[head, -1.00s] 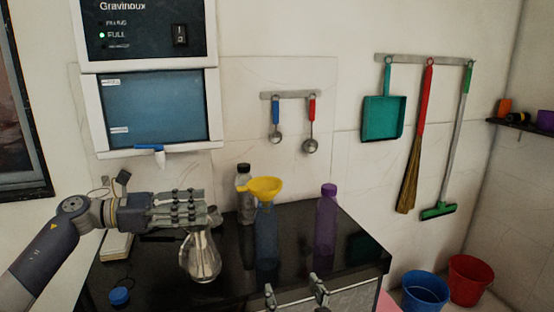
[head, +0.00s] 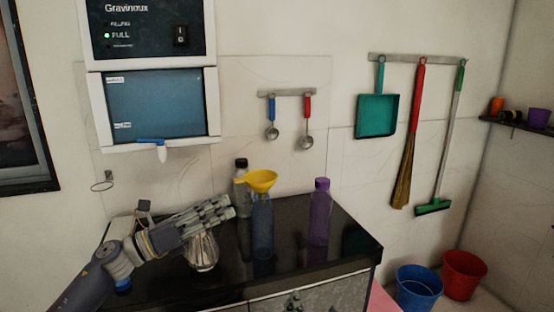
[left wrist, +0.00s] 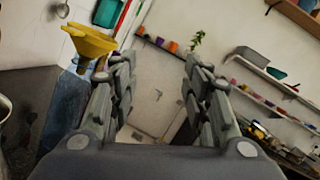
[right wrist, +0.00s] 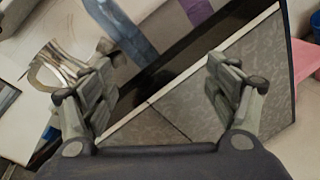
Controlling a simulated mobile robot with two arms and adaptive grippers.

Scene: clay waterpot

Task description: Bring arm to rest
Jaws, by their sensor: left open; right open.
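My right gripper (right wrist: 163,75) is open and empty in the right wrist view, near the counter's front edge. In the head view only its tips (head: 294,302) show at the bottom. A blue bottle (head: 262,232) with a yellow funnel (head: 261,180) in its mouth stands on the counter, right of my left gripper.
A purple bottle (head: 320,218) and a clear bottle with a dark cap (head: 241,190) also stand on the black counter (head: 345,240). A water purifier (head: 152,104) hangs on the wall above. Blue (head: 418,288) and red (head: 463,274) buckets stand on the floor at right.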

